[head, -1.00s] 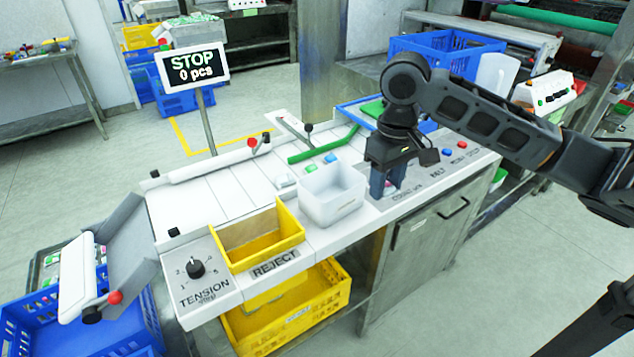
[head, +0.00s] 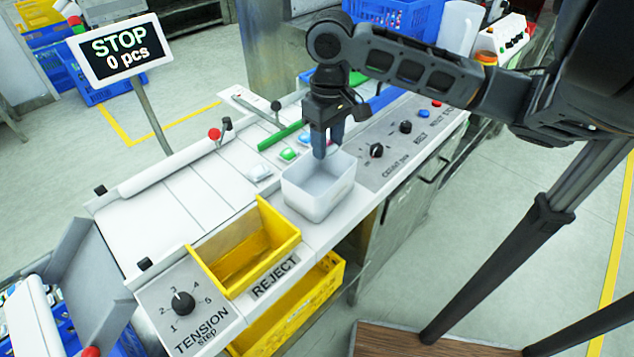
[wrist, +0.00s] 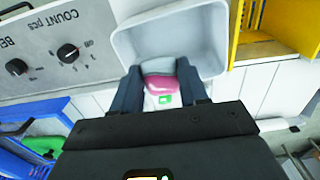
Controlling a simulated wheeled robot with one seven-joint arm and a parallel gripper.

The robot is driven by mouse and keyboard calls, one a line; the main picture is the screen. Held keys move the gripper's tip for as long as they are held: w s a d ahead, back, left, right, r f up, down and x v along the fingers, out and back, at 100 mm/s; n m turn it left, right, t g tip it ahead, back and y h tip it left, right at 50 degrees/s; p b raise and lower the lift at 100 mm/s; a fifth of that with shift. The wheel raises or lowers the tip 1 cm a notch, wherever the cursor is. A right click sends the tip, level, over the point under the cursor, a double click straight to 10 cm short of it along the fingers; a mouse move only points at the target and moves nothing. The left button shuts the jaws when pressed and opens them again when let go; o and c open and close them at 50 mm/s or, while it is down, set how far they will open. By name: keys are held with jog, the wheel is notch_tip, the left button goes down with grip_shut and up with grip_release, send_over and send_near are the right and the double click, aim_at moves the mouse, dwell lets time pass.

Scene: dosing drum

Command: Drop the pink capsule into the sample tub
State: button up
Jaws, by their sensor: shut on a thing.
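The sample tub (head: 318,203) is a white open box beside the yellow reject bin, and it looks empty. My gripper (head: 320,154) is over the tub's back part, fingers pointing down. In the wrist view my gripper (wrist: 163,78) is shut on the pink capsule (wrist: 160,85), which has a grey end and sits between the two dark fingers. The tub (wrist: 208,40) shows just beyond the fingertips there. I cannot tell how high the capsule is above the rim. In the head view the fingers hide the capsule.
A yellow reject bin (head: 285,238) stands left of the tub. A panel with dark knobs (head: 376,150) and buttons lies to its right. Small packs with green and blue tops (head: 288,154) lie behind the tub.

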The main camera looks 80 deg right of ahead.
notch_tip(320, 180, down, 4)
jog(key=shift+r+b, duration=0.25)
jog(key=shift+b, duration=0.7)
jog(key=o, duration=1.1)
jog(key=shift+r, duration=0.1)
notch_tip(320, 180, up, 8)
jog(key=shift+f, duration=0.15)
